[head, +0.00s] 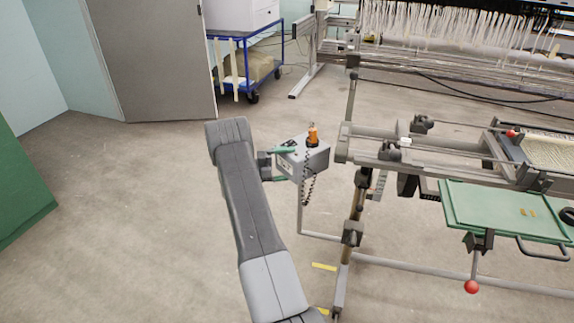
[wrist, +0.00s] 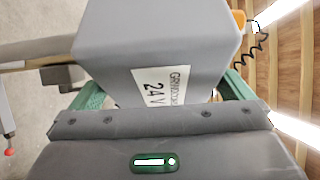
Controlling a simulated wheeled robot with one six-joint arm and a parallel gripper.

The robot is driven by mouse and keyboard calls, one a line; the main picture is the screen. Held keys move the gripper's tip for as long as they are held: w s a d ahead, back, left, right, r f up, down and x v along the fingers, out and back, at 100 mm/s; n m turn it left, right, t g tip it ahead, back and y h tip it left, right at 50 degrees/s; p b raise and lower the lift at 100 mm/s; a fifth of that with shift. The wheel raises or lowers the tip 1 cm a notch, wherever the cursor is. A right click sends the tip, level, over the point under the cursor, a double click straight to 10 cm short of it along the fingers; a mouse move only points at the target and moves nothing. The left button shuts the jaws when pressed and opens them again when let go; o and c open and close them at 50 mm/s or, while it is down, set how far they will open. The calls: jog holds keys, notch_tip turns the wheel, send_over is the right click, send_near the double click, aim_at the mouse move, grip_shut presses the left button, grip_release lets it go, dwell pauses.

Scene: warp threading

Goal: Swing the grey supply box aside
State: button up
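The grey supply box (head: 314,155) sits on a thin post left of the loom's side frame, with an orange knob on top and a coiled dark cable hanging down. In the wrist view the box (wrist: 160,35) fills the upper middle, its white "24 V" label facing my gripper. My gripper (head: 280,164) is at the box's left side, one green finger near its top edge and one near its underside. In the wrist view the fingers of my gripper (wrist: 163,95) flank the box. The fingertips are partly hidden, so I cannot tell whether they press on it.
The loom side frame (head: 350,215) stands close right of the box. A green panel (head: 495,208) and a red-knobbed lever (head: 472,286) are further right. A blue trolley (head: 262,50) stands at the back. The floor (head: 120,200) on the left is clear.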

jog(key=v, duration=1.4)
jog(key=shift+w+d, duration=0.1)
jog(key=shift+w, duration=0.05)
jog(key=x, duration=1.3)
jog(key=shift+d, duration=0.45)
